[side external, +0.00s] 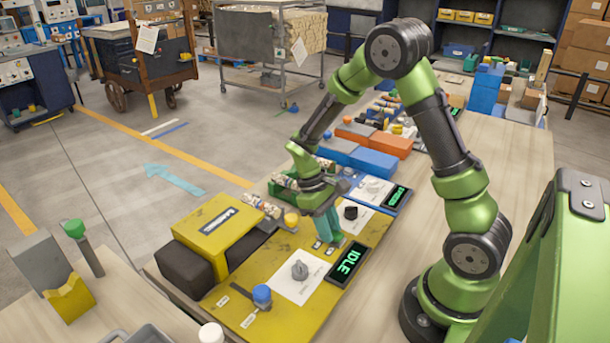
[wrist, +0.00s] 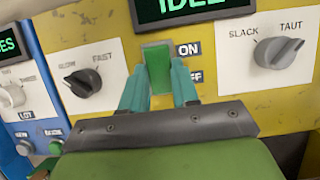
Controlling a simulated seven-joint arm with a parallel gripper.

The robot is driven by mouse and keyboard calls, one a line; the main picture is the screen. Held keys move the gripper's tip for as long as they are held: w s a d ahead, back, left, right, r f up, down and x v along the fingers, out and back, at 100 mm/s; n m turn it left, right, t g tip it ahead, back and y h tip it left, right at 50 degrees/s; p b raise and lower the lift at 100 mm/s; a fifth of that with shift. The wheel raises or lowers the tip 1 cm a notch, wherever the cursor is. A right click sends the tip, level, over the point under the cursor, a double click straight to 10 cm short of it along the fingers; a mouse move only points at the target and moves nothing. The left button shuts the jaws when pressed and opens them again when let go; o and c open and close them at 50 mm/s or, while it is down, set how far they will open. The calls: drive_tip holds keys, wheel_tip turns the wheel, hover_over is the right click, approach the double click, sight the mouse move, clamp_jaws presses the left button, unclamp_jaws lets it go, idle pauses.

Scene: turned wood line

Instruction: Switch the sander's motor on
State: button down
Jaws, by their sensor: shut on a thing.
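The sander's yellow panel (side external: 245,315) carries a display (side external: 347,262) that reads IDLE. In the wrist view, a green rocker switch (wrist: 157,68) sits below the display (wrist: 195,8). An ON label (wrist: 189,49) and a partly covered OFF label (wrist: 194,76) are to its right. My gripper (wrist: 159,84) has one teal finger on each side of the switch and is shut on it. In the side view, my gripper (side external: 327,230) reaches down to the panel, and its fingers hide the switch.
A black SLOW/FAST knob (wrist: 88,82) and a SLACK/TAUT knob (wrist: 277,52) flank the switch. The yellow sander body (side external: 215,225) is behind the panel. A blue neighbouring panel has a green display (side external: 397,197).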

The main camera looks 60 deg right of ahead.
drive_tip(key=shift+s+r+t, duration=0.1)
drive_tip(key=shift+s+t, duration=0.15)
drive_tip(key=shift+t, duration=0.75)
drive_tip(key=shift+s+t, duration=0.2)
drive_tip(key=shift+t, duration=0.8)
drive_tip(key=c, duration=0.8)
unclamp_jaws()
drive_tip(key=shift+c, duration=0.2)
wheel_tip(320, 180, up, 17)
drive_tip(key=shift+w, duration=0.2)
